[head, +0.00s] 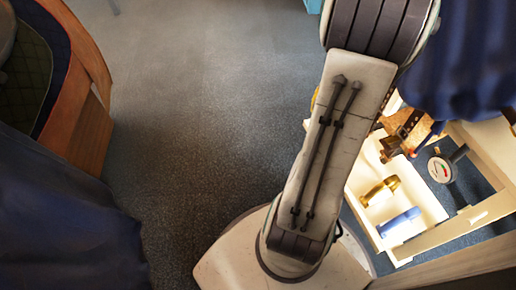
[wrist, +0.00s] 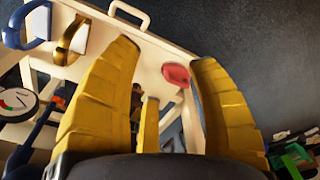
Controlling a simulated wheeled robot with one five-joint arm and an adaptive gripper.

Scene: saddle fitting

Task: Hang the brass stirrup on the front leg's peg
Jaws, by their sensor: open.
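The brass stirrup (head: 380,191) lies in a pale tray (head: 424,200) at the right of the head view, next to a blue stirrup-like piece (head: 399,221). In the wrist view the brass stirrup (wrist: 70,41) is at the upper left, beside the blue piece (wrist: 34,24). My gripper (wrist: 163,55) has yellow fingers spread wide with nothing between them. The brass stirrup is outside them, left of the left finger. I cannot make out the front leg's peg in either view.
A round gauge (head: 440,169) stands right of the tray and also shows in the wrist view (wrist: 17,103). A pink-red piece (wrist: 176,74) lies beyond my fingers. Dark blue cloth (head: 60,220) hangs at left; open floor (head: 200,100) lies between.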

